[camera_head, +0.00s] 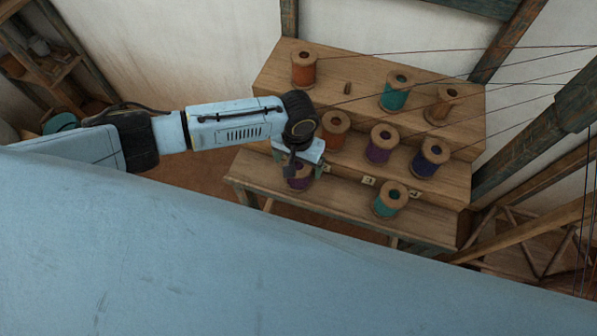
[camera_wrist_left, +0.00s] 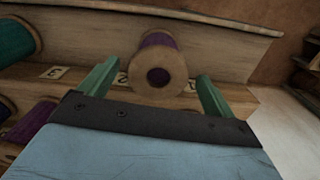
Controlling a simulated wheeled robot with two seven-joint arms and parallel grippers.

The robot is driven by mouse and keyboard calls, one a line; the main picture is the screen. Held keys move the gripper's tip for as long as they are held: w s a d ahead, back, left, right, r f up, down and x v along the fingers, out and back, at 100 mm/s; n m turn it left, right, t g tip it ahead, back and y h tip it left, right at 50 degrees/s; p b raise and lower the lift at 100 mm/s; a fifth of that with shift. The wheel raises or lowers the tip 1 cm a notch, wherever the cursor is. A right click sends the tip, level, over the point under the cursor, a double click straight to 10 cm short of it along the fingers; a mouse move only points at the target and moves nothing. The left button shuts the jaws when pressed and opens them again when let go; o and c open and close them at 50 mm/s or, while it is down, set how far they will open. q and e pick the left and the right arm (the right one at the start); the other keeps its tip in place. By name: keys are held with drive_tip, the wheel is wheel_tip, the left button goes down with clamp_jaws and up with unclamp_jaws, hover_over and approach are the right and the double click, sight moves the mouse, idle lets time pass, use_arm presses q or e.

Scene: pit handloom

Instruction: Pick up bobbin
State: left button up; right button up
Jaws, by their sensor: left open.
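A bobbin of purple thread with wooden ends (camera_head: 300,180) stands on the lowest step of the wooden rack, at its left end. My left gripper (camera_head: 297,168) is over it in the head view and hides part of it. In the left wrist view the purple bobbin (camera_wrist_left: 158,62) shows between the two green fingers of my left gripper (camera_wrist_left: 158,72). The fingers are apart, with gaps visible on both sides of the bobbin. My right gripper is not in view.
The stepped rack (camera_head: 345,60) holds several other bobbins, including an orange one (camera_head: 335,130), a purple one (camera_head: 381,144), a dark blue one (camera_head: 431,158) and a teal one (camera_head: 390,200). Threads run from the rack toward the right. Dark timber posts (camera_head: 530,140) stand at the right.

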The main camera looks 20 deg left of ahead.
sight(298, 169)
use_arm(q)
wheel_tip(298, 169, down, 3)
drive_tip(key=shift+d+f, duration=0.1)
drive_tip(key=shift+f, duration=0.1)
drive_tip(key=c, duration=1.1)
